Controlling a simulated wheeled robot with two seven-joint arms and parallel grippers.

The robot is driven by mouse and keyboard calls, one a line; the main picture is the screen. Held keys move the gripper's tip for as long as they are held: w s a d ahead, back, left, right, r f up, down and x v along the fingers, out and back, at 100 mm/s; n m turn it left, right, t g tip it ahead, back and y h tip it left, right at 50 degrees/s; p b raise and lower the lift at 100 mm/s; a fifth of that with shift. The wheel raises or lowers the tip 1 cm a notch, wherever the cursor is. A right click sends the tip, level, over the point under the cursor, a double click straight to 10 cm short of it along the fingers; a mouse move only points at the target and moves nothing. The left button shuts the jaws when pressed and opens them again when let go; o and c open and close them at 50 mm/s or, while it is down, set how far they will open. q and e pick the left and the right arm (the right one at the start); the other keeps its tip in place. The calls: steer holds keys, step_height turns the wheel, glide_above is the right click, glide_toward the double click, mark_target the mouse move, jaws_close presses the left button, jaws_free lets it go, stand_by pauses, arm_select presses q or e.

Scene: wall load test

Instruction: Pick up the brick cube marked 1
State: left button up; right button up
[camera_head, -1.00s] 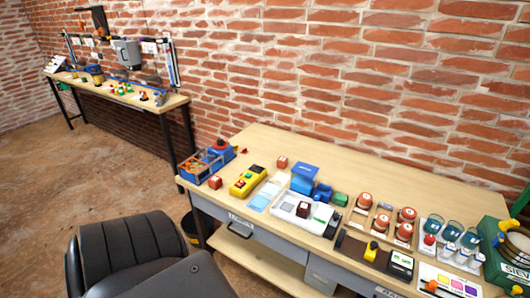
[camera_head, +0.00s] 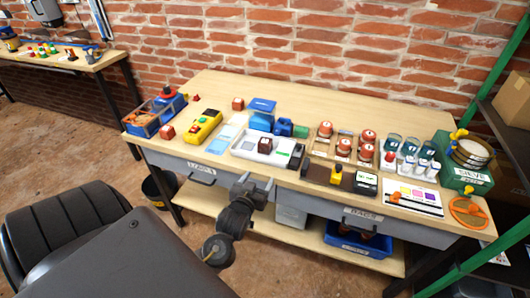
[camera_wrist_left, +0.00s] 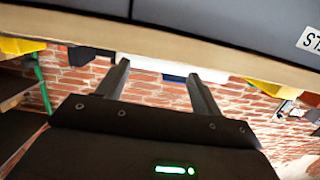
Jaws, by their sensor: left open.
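Three small red-brown cubes show in the head view. One cube (camera_head: 167,132) is at the table's left front edge beside the blue bin. One cube (camera_head: 238,104) is further back. A darker cube (camera_head: 265,146) sits on the white tray (camera_head: 247,149). Their markings are too small to read, so I cannot tell which one is marked 1. My left gripper (camera_head: 255,181) is in front of the table's front edge, apart from all the cubes. In the left wrist view its two fingers (camera_wrist_left: 161,84) are spread and empty. My right gripper is not seen.
The wooden table (camera_head: 330,97) has free room at the back. A yellow control box (camera_head: 204,126), blue boxes, red-topped jars and a green sieve box (camera_head: 462,172) stand along it.

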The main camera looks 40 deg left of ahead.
mark_target(264, 146)
arm_select(q)
steer(key=w+a+r, duration=0.1)
steer(key=w, duration=0.1)
steer(key=w+a+r+t+y, duration=0.1)
steer(key=a, duration=0.1)
steer(key=w+a+r+n+y, duration=0.1)
steer(key=w, duration=0.1)
steer(key=shift+w+a+r+p, duration=0.15)
steer(key=shift+w+r+p, duration=0.2)
steer(key=shift+r+p, duration=0.05)
steer(key=shift+w+a, duration=0.35)
steer(key=shift+w, duration=0.3)
steer(key=shift+t, duration=0.3)
steer(key=x, duration=0.3)
steer(key=p+x, duration=0.1)
steer(key=shift+w+a+f, duration=0.15)
steer(key=shift+f, duration=0.25)
steer(key=c, duration=1.2)
